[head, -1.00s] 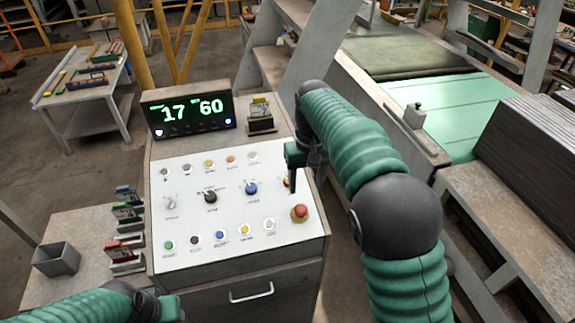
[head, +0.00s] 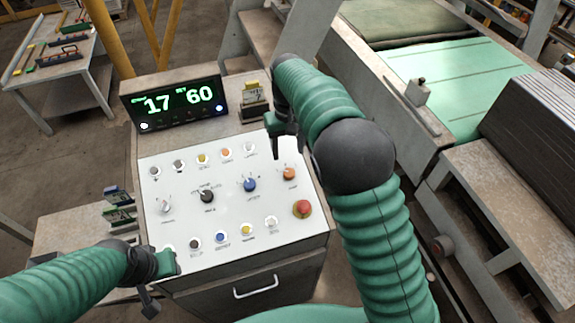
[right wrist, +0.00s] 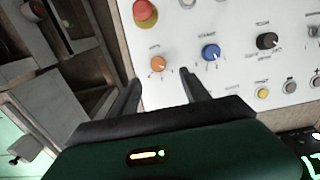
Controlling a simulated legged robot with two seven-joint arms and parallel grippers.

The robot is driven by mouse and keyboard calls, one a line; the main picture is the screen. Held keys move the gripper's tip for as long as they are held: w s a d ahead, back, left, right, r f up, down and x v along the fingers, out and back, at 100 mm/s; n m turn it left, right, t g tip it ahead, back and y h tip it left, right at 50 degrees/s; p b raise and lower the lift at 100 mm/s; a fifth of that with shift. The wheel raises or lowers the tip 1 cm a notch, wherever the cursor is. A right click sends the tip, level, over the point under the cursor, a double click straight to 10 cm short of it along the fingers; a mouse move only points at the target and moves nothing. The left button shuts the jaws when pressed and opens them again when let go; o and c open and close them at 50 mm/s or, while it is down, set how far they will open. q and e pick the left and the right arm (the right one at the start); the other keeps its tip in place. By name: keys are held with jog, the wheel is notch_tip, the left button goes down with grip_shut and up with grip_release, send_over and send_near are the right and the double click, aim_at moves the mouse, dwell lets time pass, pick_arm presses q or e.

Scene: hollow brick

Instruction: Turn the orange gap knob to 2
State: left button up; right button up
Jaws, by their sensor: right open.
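The orange gap knob (head: 289,174) is on the right of the white sloped panel, above the red mushroom button. In the head view it is uncovered; its pointer setting is too small to read. My right gripper (head: 286,152) is open and empty, just above and behind the knob in the picture. In the right wrist view the orange knob (right wrist: 158,64) shows just beyond the gap between my open fingertips (right wrist: 160,78), with no visible contact. My left gripper (head: 160,283) is by the panel's lower left corner; its jaw opening is unclear.
A blue knob (head: 250,184) and a black knob (head: 207,195) sit left of the orange one. The red mushroom button (head: 302,208) is close below it. Rows of small buttons lie above and below. A display (head: 177,101) reads 17 and 60.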

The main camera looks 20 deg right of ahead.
aim_at(289, 171)
jog(key=f, duration=0.3)
jog(key=w+f+p, duration=0.1)
jog(key=f, duration=0.2)
jog(key=d+f+p, duration=0.1)
jog(key=f, duration=0.3)
jog(key=shift+w+f, duration=0.1)
jog(key=shift+w, duration=0.2)
jog(key=shift+s+f, duration=0.1)
jog(key=shift+f, duration=0.15)
jog(key=shift+s+a+r, duration=0.1)
jog(key=shift+s+a, duration=0.1)
jog(key=shift+s, duration=0.15)
jog(key=shift+w+a, duration=0.1)
jog(key=shift+w, duration=0.1)
jog(key=c, duration=0.7)
pick_arm(q)
jog(key=r, duration=0.1)
jog(key=w+r, duration=0.1)
jog(key=shift+d+r, duration=0.3)
jog(key=shift+d, duration=0.05)
pick_arm(e)
jog(key=shift+d, duration=0.2)
grip_shut()
